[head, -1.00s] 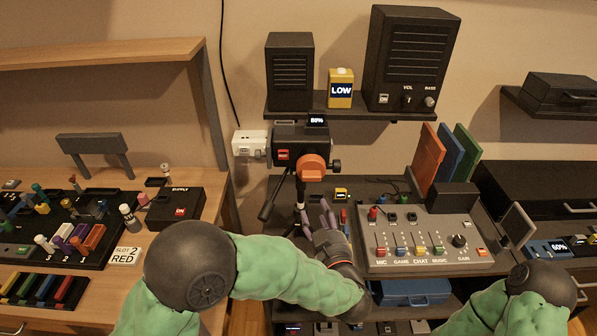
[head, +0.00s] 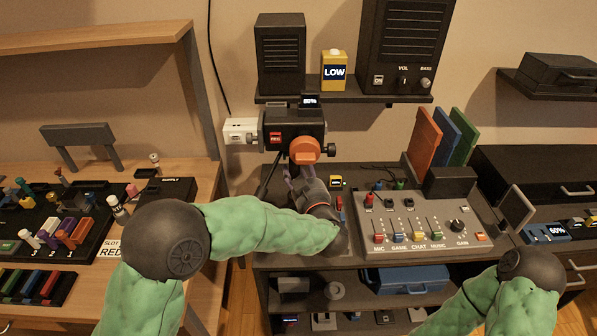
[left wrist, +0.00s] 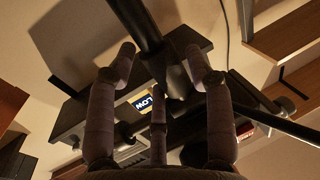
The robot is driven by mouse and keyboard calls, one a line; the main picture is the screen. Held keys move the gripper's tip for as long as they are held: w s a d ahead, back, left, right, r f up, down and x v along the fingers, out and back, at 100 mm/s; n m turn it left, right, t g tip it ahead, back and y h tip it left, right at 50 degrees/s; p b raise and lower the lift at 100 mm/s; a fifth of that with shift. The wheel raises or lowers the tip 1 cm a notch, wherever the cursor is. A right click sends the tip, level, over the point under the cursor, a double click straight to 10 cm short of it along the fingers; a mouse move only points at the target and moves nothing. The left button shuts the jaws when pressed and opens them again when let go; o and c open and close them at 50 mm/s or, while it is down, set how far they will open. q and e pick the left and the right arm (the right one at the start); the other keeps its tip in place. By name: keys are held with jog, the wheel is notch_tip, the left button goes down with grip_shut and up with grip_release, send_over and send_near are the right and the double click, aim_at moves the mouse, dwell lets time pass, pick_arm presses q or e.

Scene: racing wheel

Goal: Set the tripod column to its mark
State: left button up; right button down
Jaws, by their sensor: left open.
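The tripod stands behind the desk unit with a black camera (head: 283,126) on top; an orange round part (head: 305,151) faces me. In the head view my left gripper (head: 291,180) is just below the camera, in front of the tripod, hiding most of the column and any mark on it. In the left wrist view a dark tube, apparently the column (left wrist: 136,22), runs down between the spread fingers of my open left gripper (left wrist: 160,66). I cannot tell whether any finger touches it. A tripod leg (head: 270,172) shows at the left. My right gripper is out of view.
A shelf (head: 345,99) with two speakers and a yellow LOW box (head: 334,71) is above the camera. A mixer panel (head: 425,234) is right of my left gripper. A wooden bench (head: 150,229) with small parts stands at the left.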

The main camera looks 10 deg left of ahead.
pick_arm(q)
jog(key=shift+w, duration=0.1)
grip_shut()
jog(key=shift+f, duration=0.75)
grip_release()
jog(key=v, duration=1.2)
